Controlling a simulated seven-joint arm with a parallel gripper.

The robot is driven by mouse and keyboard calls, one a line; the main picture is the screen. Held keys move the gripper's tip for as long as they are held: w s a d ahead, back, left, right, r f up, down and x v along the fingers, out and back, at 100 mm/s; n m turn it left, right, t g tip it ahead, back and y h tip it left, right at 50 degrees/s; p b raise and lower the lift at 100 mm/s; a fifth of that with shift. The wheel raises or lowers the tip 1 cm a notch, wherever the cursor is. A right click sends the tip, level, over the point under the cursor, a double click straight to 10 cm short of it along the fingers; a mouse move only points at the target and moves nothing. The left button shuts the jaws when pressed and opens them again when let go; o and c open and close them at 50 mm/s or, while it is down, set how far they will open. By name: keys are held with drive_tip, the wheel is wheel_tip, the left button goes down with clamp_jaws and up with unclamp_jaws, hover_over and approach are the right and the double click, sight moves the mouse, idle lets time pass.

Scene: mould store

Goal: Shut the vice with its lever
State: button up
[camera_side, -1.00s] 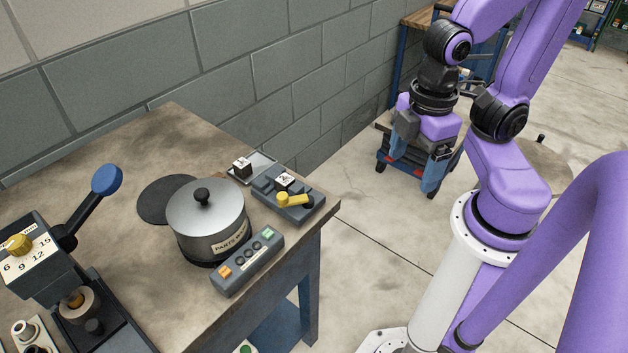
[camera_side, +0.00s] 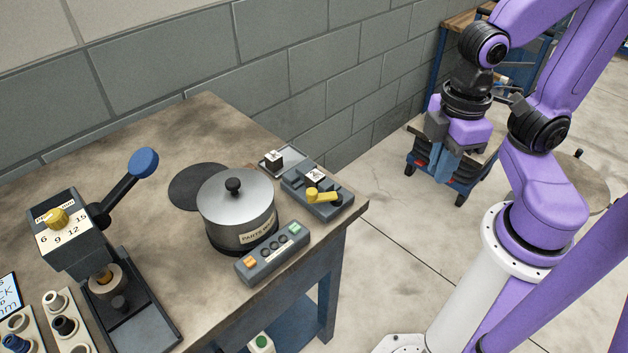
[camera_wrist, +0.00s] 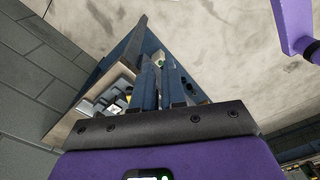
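The small grey vice (camera_side: 342,207) sits near the right corner of the workbench. Its yellow lever (camera_side: 322,196) lies on top, pointing right in the side view. A white-topped block with a dark mark (camera_side: 315,175) sits at its jaws; I cannot tell whether they grip it. My gripper (camera_side: 442,178) hangs fingers down, off the bench, well to the right of the vice. Its blue fingers are together with nothing visible between them; they also show in the wrist view (camera_wrist: 161,66).
A lidded grey pot (camera_side: 237,215) and a button box (camera_side: 273,254) stand left of and in front of the vice. A lever press (camera_side: 75,240) is at left. A blue trolley (camera_side: 465,182) stands behind my gripper.

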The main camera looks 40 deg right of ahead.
drive_tip(key=w+a+m, duration=0.2)
drive_tip(key=w+m, duration=0.1)
drive_tip(key=w, duration=0.1)
drive_tip(key=w+a+r+m+g, duration=0.1)
drive_tip(key=w+a+m, duration=0.1)
drive_tip(key=w, duration=0.3)
drive_tip(key=w+a+m+g, duration=0.1)
drive_tip(key=w+a+m, duration=0.1)
drive_tip(key=w, duration=0.3)
drive_tip(key=shift+w+a+r+m, duration=0.1)
drive_tip(key=shift+a+r+m, duration=0.15)
drive_tip(key=shift+m, duration=0.65)
clamp_jaws()
drive_tip(key=m+g+y, duration=0.1)
drive_tip(key=m+g, duration=0.1)
drive_tip(key=m, duration=0.6)
hover_over(301, 171)
drive_tip(key=w+d, duration=0.1)
drive_tip(key=w, duration=0.1)
drive_tip(key=f, duration=0.2)
drive_tip(key=shift+w+d+f+y, duration=0.1)
drive_tip(key=shift+w+d+y, duration=0.2)
drive_tip(key=shift+w, duration=0.4)
